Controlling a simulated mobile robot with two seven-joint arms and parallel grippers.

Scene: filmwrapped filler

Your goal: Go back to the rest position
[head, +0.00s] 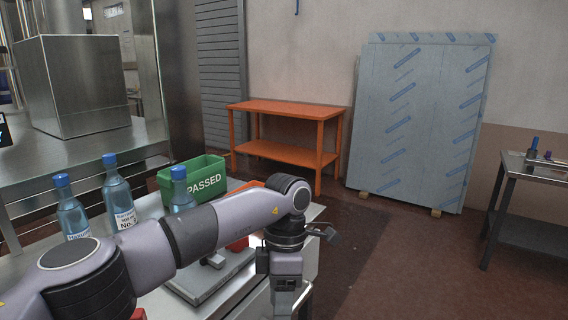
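My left arm comes in from the lower left, reaches across the bench and bends downward at its far end. The dark hand of my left gripper (287,285) hangs at the bench's right edge. Its fingertips are not clear, so I cannot tell whether it is open or shut, and I see nothing held. My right gripper is not in view.
Blue-capped bottles (119,198) and a green bin marked PASSED (192,181) stand near my arm. A grey device (205,280) lies under it. An orange table (290,109), film-wrapped panels (420,125) and a steel table (535,180) stand beyond. Floor at right is clear.

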